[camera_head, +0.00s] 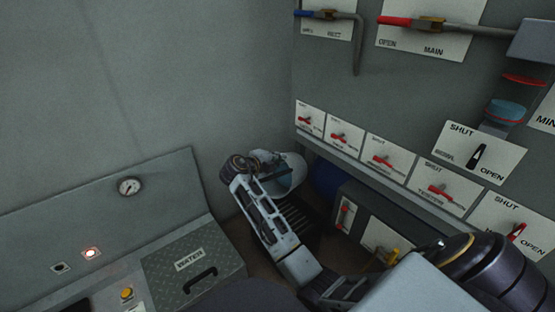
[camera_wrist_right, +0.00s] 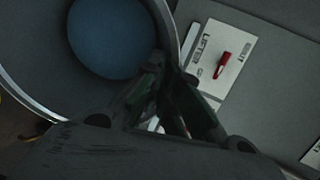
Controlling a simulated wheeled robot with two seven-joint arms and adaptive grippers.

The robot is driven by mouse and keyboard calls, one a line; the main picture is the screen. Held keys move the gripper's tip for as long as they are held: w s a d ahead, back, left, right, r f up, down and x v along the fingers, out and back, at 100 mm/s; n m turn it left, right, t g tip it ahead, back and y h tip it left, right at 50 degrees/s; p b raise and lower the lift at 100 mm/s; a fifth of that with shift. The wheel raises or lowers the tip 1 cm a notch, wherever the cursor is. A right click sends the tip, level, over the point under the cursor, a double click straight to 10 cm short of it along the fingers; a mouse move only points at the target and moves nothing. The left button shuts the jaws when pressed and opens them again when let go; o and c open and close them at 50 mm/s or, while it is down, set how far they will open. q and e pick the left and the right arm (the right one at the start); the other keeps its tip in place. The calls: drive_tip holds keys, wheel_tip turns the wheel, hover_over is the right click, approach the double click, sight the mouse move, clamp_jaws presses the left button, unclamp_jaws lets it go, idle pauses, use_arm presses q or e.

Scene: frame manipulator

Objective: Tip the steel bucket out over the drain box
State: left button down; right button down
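The steel bucket (camera_head: 296,172) is in the corner in the head view, partly behind my right gripper (camera_head: 268,160), and looks tilted. In the right wrist view its curved wall and rim (camera_wrist_right: 32,103) fill the left side, with a round blue patch (camera_wrist_right: 110,38) inside; I cannot tell whether that is water. The fingers of my right gripper (camera_wrist_right: 168,72) sit on either side of the bucket's rim and look closed on it. The dark slatted top of the drain box (camera_head: 295,215) shows just below the bucket, partly hidden by my right arm. My left gripper is out of view.
A panel of red-handled valves (camera_head: 381,160) lines the right wall. A blue rounded object (camera_head: 325,178) and a low cabinet (camera_head: 362,222) stand right of the bucket. A grey console with a handled hatch (camera_head: 195,268) is at the lower left.

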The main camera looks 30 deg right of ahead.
drive_tip(key=shift+f, duration=0.1)
drive_tip(key=shift+s+a+f+t+h+b, duration=0.1)
drive_tip(key=shift+a+f+t+h+b, duration=0.25)
drive_tip(key=shift+h+b, duration=0.3)
drive_tip(key=shift+s+a+f+t+h+b, duration=0.15)
drive_tip(key=shift+a+f+h+b, duration=0.1)
drive_tip(key=shift+f+h+b, duration=0.3)
drive_tip(key=shift+r, duration=0.1)
